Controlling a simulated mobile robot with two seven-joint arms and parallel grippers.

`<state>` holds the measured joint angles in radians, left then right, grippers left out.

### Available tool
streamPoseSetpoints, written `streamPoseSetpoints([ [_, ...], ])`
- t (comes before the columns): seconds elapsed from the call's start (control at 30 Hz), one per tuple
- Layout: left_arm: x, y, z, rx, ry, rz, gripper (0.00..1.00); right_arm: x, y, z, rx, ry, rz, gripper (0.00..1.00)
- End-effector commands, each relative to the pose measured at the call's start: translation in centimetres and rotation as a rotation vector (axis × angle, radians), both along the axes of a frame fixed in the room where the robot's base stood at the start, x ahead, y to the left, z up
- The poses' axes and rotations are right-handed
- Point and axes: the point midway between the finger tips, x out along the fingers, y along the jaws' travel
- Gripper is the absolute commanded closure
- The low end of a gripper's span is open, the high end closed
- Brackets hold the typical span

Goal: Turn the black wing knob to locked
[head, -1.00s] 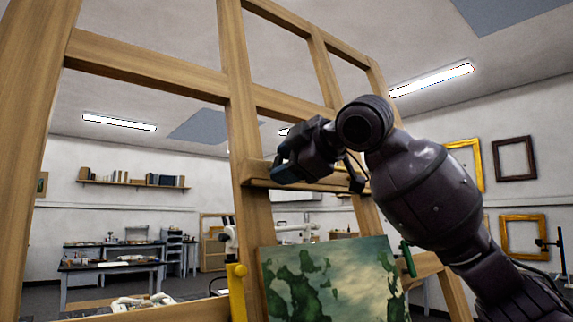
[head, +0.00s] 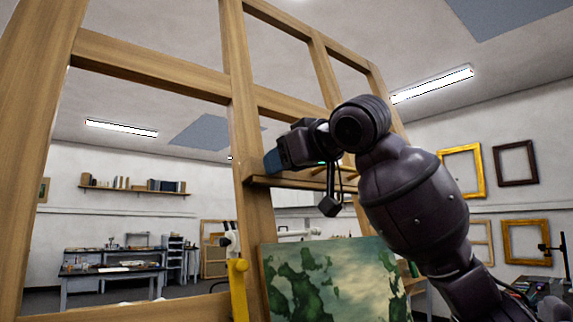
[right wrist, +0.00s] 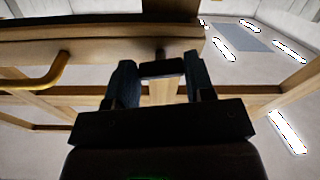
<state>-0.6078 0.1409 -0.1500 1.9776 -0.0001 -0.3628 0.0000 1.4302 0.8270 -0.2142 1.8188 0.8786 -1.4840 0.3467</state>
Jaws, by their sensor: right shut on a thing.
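The black wing knob (right wrist: 162,69) shows in the right wrist view as a short dark bar on a stem at the wooden easel rail (right wrist: 90,40). My right gripper (right wrist: 161,76) is shut on it, with one dark finger at each end of the bar. In the head view, my right gripper (head: 276,160) is at the easel's middle post, just above a small wooden ledge (head: 300,183). The knob is hidden there behind the gripper. I cannot make out any locked marking. My left gripper is not in view.
A green and cream painting (head: 335,280) stands on the easel below my right arm. A yellow clamp-like piece (head: 238,285) is beside its left edge. A bent yellow rod (right wrist: 52,74) sticks out from the rail. Benches (head: 110,270) stand well behind.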

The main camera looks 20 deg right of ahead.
Motion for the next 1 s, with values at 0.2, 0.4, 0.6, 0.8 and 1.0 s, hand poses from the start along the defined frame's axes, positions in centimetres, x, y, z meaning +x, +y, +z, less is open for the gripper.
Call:
streamPoseSetpoints([
  [0.2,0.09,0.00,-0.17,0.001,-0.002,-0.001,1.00,-0.03,0.13,-0.11,0.115,0.044,-0.034,0.75],
  [0.4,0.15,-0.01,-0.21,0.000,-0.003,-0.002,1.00,-0.05,0.17,-0.10,0.177,0.067,-0.053,0.75],
  [0.6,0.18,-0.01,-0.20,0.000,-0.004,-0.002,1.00,-0.05,0.17,-0.08,0.201,0.075,-0.061,0.75],
  [0.8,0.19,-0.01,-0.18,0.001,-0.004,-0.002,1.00,-0.05,0.17,-0.08,0.205,0.076,-0.063,0.75],
  [1.0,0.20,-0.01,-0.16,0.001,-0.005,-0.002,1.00,-0.05,0.17,-0.08,0.205,0.077,-0.062,0.48],
])
